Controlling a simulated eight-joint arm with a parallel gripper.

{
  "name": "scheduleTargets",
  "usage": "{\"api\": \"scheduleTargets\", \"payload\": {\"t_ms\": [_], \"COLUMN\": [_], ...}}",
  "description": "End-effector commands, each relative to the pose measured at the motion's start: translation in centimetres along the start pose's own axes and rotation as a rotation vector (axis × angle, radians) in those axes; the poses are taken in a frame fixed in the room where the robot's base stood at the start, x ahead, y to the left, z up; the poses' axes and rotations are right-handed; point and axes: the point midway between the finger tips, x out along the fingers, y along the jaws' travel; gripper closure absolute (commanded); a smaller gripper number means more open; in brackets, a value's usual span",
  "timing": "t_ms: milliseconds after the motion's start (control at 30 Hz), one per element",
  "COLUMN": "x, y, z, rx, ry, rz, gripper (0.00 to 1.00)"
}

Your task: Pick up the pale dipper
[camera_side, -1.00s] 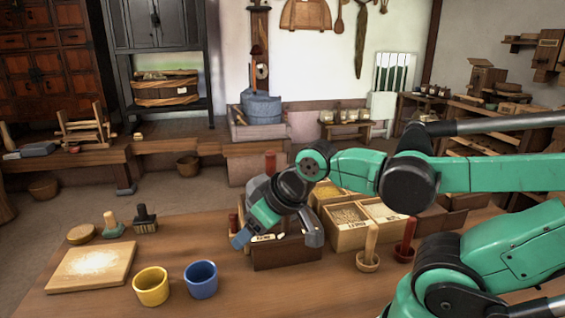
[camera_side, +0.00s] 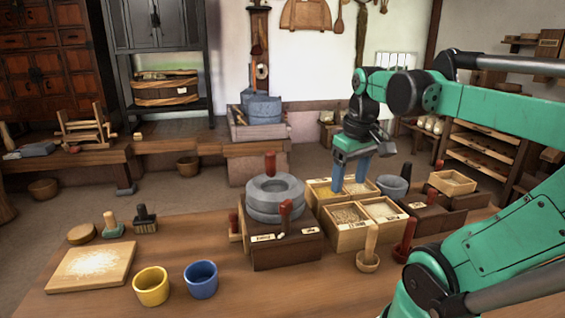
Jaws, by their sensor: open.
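The pale dipper (camera_side: 368,252) stands upright on the table, its round cup at the bottom and its handle up, in front of the divided grain box. A dark red dipper (camera_side: 405,243) stands just right of it. My gripper (camera_side: 349,187) is open and empty, with its two blue fingers pointing down. It appears over the back compartments of the grain box, behind and above the pale dipper in the picture and apart from it. The fingertips' exact height over the grain cannot be told.
The grain box (camera_side: 350,239) stands behind the pale dipper. A stone quern (camera_side: 275,197) sits on a wooden base to the left. A grey bowl (camera_side: 392,188) and dark boxes stand right. A yellow cup (camera_side: 151,287) and blue cup (camera_side: 201,280) stand front left, with bare table between.

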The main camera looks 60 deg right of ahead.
Motion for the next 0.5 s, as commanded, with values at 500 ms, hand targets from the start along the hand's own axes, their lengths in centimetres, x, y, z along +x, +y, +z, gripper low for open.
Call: {"api": "scheduleTargets", "payload": {"t_ms": [500], "x": [4.8], "y": [4.6], "z": [4.0], "rx": [0.158], "ry": [-0.152], "rz": [-0.035], "gripper": [0.38]}}
